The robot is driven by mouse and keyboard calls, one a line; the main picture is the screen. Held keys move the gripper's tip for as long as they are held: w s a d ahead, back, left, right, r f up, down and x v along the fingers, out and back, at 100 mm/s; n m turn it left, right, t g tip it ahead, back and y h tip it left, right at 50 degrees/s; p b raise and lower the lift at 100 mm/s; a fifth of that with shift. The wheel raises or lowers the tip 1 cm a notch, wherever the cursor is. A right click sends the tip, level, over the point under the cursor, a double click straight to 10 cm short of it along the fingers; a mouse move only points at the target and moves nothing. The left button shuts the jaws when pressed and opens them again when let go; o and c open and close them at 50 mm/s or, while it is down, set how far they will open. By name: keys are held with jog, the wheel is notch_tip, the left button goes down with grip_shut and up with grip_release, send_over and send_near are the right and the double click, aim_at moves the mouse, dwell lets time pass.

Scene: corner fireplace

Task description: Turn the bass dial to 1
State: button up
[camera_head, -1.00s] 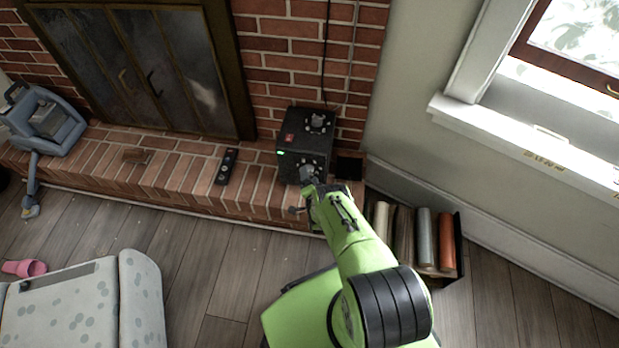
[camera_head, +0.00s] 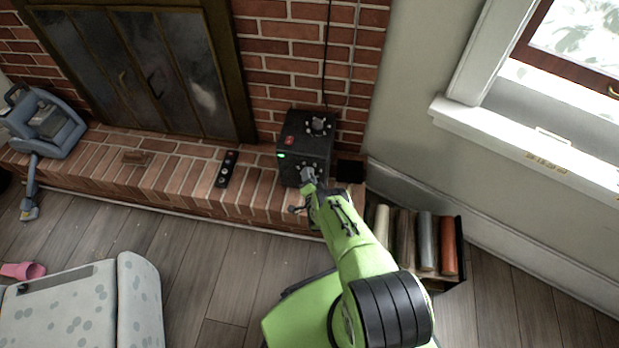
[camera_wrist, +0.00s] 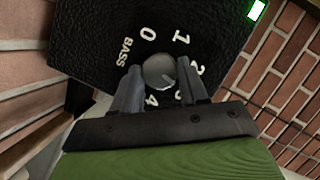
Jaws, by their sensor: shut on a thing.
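The black speaker box (camera_head: 297,152) stands on the brick hearth, with a green light on its front. Its front shows in the wrist view (camera_wrist: 92,32), with white marks 0, 1, 2, 3, 4 and the word BASS around the round grey bass dial (camera_wrist: 157,70). A pale line on the dial lies toward its lower right, on the side of 2 and 3, away from the 1. My gripper (camera_wrist: 160,73) is shut on the dial, one finger on each side.
A black remote (camera_head: 227,169) lies on the hearth (camera_head: 180,166) left of the box. A rack of rolled items (camera_head: 423,242) stands on the floor right of my arm. A windowsill (camera_head: 520,150) juts out at the right.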

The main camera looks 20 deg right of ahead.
jog(key=n+g+h, duration=0.1)
jog(key=n, duration=0.1)
jog(key=n+g+h, duration=0.1)
jog(key=n, duration=0.2)
jog(key=n+g+h, duration=0.1)
jog(key=n, duration=0.2)
jog(key=shift+w+a+r+g+h, duration=0.2)
jog(key=shift+a+g+h, duration=0.1)
jog(key=shift+a+h, duration=0.1)
jog(key=shift+f+n, duration=0.1)
jog(key=shift+n, duration=0.2)
dwell(0.3)
jog(key=o, duration=1.1)
jog(key=shift+c, duration=0.2)
